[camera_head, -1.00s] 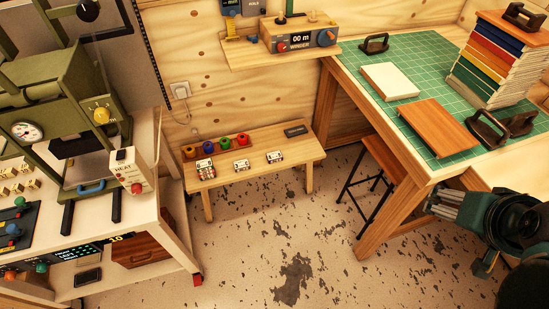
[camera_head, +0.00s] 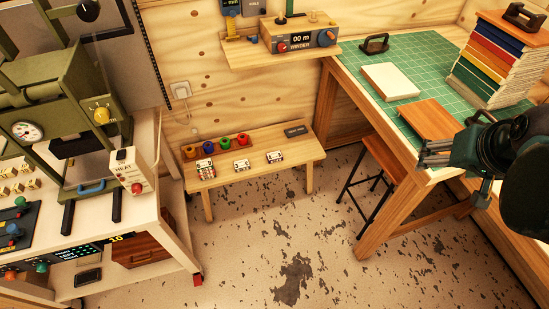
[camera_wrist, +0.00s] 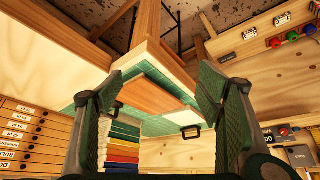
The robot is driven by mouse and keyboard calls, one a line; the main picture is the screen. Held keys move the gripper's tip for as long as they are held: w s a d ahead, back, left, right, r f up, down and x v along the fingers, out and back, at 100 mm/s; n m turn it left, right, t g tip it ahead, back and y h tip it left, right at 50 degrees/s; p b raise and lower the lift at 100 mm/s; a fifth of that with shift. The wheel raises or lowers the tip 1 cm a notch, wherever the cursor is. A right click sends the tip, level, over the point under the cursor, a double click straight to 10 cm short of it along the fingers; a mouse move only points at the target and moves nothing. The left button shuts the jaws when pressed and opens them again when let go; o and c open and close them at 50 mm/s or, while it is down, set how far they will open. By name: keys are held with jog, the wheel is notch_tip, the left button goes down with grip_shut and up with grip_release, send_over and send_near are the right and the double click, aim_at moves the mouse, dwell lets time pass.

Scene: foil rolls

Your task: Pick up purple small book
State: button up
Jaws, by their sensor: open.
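I cannot make out a purple small book in either view. A stack of coloured books (camera_head: 492,68) stands on the green cutting mat at the right; it also shows in the wrist view (camera_wrist: 120,148). I see blue, red, yellow and green covers in it, but no clear purple one. A pale book-like block (camera_head: 390,81) and a brown board (camera_head: 428,118) lie on the mat. My gripper (camera_head: 424,154) is by the front corner of the worktable. In the wrist view its fingers (camera_wrist: 160,95) are spread apart with nothing between them. My arm hides part of the tabletop.
The worktable (camera_head: 400,190) has a stool (camera_head: 385,155) under it. A low wooden bench (camera_head: 255,158) holds coloured rolls and small boxes. A machine bench (camera_head: 165,215) stands at the left. The speckled floor between is clear.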

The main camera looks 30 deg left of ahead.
jog(key=w+a+f+n+g, duration=0.2)
jog(key=w+a, duration=1.1)
jog(key=w, duration=0.3)
jog(key=w+a+f+n+g, duration=0.1)
jog(key=w+a+f, duration=0.5)
jog(key=a, duration=0.2)
jog(key=w+a+f+n+g, duration=0.1)
jog(key=w+a+f, duration=0.45)
jog(key=a, duration=0.35)
jog(key=a+f+n, duration=0.1)
jog(key=a+f, duration=0.8)
jog(key=f, duration=0.3)
jog(key=a+f+n+g, duration=0.1)
jog(key=a+f, duration=0.9)
jog(key=f, duration=0.3)
jog(key=a+f+n+g, duration=0.1)
jog(key=a+f, duration=0.9)
jog(key=f, duration=0.3)
jog(key=shift+w+a+f+n+h, duration=0.1)
jog(key=shift+a+f+n+h, duration=0.1)
jog(key=shift+n+h, duration=0.15)
jog(key=shift+s+a+f, duration=0.2)
jog(key=shift+f, duration=0.15)
